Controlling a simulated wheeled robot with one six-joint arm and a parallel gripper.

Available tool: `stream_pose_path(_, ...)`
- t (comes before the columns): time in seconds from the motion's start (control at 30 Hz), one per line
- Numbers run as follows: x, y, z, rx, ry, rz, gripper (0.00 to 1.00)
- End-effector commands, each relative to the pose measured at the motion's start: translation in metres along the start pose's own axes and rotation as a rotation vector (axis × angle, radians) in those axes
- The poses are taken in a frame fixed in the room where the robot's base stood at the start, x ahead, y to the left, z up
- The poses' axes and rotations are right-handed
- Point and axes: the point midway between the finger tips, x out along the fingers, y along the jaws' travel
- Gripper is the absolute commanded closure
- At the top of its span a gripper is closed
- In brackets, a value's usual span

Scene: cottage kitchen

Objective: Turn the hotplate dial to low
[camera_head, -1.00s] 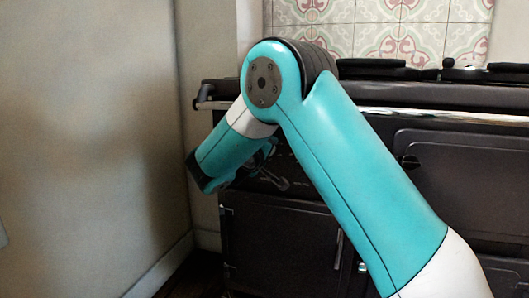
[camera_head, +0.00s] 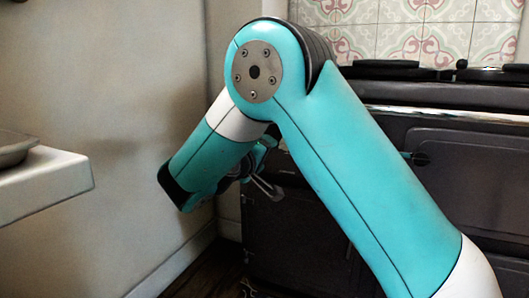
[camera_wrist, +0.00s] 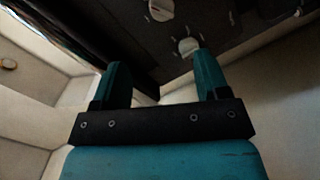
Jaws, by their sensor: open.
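In the head view my gripper (camera_head: 265,182) hangs below my bent arm, in front of the dark range (camera_head: 455,165), and is partly hidden by my arm. In the wrist view my gripper (camera_wrist: 160,78) has its two teal fingers apart with nothing between them. Beyond the fingers is a dark panel with a pale round fitting (camera_wrist: 187,46) near the right finger and another pale round fitting (camera_wrist: 160,9) at the top edge. I cannot tell which of these, if either, is the hotplate dial, nor read any setting. No contact with them shows.
Dark round lids (camera_head: 385,69) sit on the range top, with a pale rail (camera_head: 440,113) along its front. A plain wall (camera_head: 110,120) stands close to my arm on the left. A white ledge (camera_head: 50,178) bearing a grey dish (camera_head: 14,150) juts in at far left.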

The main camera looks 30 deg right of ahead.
Motion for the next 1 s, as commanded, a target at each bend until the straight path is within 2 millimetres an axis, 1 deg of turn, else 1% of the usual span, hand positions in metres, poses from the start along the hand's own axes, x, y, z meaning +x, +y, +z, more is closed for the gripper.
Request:
stream_pose_path(0.1, -0.008, 0.001, 0.000, 0.001, -0.008, 0.003, 0.32)
stream_pose_path(0.3, -0.015, 0.000, -0.001, 0.001, -0.011, 0.005, 0.32)
stream_pose_path(0.8, -0.015, 0.000, -0.001, 0.003, -0.011, -0.002, 0.32)
stream_pose_path(0.9, -0.014, -0.002, 0.003, 0.020, -0.028, -0.065, 0.32)
stream_pose_path(0.97, -0.015, -0.005, 0.008, 0.039, -0.049, -0.151, 0.32)
stream_pose_path(1.0, -0.019, -0.009, 0.013, 0.053, -0.068, -0.231, 0.32)
